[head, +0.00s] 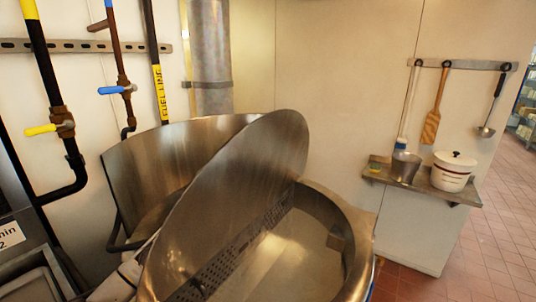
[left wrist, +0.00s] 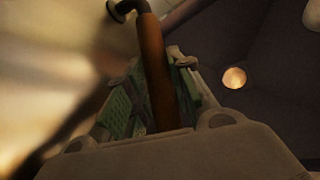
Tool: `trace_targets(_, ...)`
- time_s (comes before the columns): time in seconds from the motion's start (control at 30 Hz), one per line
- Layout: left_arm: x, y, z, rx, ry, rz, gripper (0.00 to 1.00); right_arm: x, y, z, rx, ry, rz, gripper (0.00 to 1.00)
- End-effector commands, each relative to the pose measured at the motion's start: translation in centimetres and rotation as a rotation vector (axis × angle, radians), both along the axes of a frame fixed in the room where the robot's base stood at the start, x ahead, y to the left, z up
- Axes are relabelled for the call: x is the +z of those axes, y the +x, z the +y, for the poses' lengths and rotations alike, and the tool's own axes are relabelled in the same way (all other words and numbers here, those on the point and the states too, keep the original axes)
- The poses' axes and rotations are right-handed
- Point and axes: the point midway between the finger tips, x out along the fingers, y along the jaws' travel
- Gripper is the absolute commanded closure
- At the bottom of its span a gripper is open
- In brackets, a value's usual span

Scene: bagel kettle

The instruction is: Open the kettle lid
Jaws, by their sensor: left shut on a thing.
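The kettle (head: 355,225) is a large round steel vessel at the lower middle of the head view. Its steel lid (head: 240,180) is raised and steeply tilted, and part of the interior shows to its right. In the left wrist view, my left gripper (left wrist: 158,85) has its green-padded fingers on either side of a brown cylindrical handle (left wrist: 153,55) with a dark bent end, and is shut on it. In the head view, a pale part of my left arm shows at the lid's lower left; the lid hides the fingers. My right gripper is in neither view.
A curved steel wall (head: 150,165) stands behind the lid. Pipes with a yellow valve lever (head: 41,130) and a blue one (head: 112,90) run down at left. A wall shelf (head: 420,185) at right holds a pot and a white crock. Tiled floor at right is clear.

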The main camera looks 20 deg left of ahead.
Motion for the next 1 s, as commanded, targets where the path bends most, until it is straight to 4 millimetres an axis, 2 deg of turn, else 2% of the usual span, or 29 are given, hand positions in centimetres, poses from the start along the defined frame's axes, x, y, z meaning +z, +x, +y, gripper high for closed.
trace_targets(0.03,0.1,0.2,1.0,0.006,-0.013,0.003,1.0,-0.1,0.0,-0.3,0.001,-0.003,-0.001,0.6)
trace_targets(0.2,0.0,0.8,3.6,0.006,-0.088,0.018,1.0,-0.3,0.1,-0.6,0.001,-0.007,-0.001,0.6)
trace_targets(0.5,-0.5,1.5,7.4,0.005,-0.118,0.024,1.0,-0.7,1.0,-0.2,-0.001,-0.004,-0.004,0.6)
trace_targets(0.7,-0.6,1.6,8.2,0.004,-0.119,0.025,1.0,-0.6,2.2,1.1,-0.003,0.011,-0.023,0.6)
trace_targets(1.0,-0.5,1.6,8.3,0.003,-0.119,0.023,1.0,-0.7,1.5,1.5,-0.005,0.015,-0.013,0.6)
